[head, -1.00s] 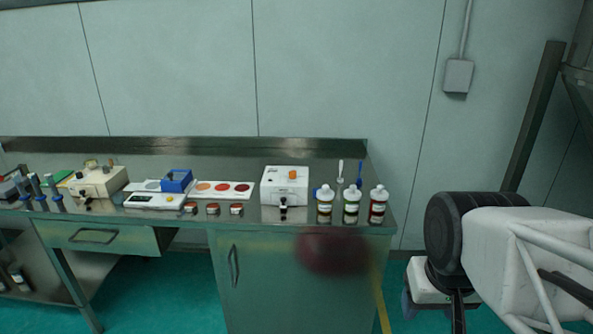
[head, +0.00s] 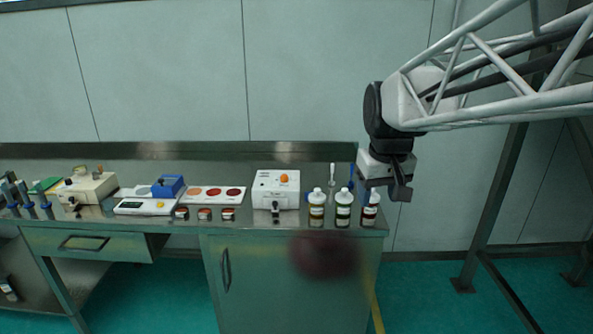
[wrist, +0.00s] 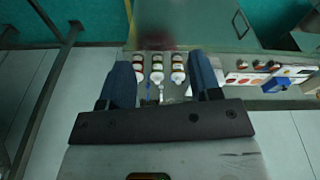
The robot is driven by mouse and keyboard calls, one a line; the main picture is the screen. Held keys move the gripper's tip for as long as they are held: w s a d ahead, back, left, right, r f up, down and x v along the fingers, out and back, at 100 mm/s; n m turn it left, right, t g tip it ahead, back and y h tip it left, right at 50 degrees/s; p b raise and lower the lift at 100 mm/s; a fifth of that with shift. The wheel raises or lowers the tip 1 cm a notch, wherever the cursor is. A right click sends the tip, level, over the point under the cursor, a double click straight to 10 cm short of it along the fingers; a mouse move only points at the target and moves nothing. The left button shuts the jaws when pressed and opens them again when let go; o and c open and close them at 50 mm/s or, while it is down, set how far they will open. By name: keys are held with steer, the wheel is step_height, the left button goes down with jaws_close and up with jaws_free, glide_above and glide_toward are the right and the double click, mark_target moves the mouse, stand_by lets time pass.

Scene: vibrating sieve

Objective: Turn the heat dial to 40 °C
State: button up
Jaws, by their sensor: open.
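A white box (head: 264,195) with an orange knob (head: 284,178) on top and a dark fitting at its front stands on the bench in the head view. A beige box (head: 98,189) with a small knob on top stands farther left. I cannot read a scale or a 40 °C mark on either box, nor tell which bears the heat dial. My gripper (head: 387,190) hangs at the bench's right end, by the bottles and well right of the white box. In the wrist view my gripper (wrist: 162,82) is open, with nothing held between its two blue-grey fingers.
Three capped bottles (head: 343,212) stand right of the white box, with upright tools behind. Left of it are a strip of red discs (head: 213,195), small jars (head: 204,214), a scale (head: 146,207) and a blue box (head: 168,186). A blurred dark red shape covers part of the cabinet front.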

steer(key=w+a+r+n, duration=0.1)
steer(key=w+a, duration=0.1)
steer(key=w, duration=0.5)
steer(key=w+a+n, duration=0.1)
steer(key=w+a, duration=0.1)
steer(key=w, duration=0.5)
steer(key=n+g, duration=0.2)
steer(key=n, duration=0.3)
glide_above(284, 175)
steer(key=f, duration=1.5)
steer(key=shift+s+d+f, duration=0.15)
steer(key=shift+s+f, duration=0.05)
steer(key=shift+w+f, duration=0.2)
steer(key=shift+f, duration=0.1)
steer(key=shift+f, duration=3.8)
steer(key=c, duration=0.9)
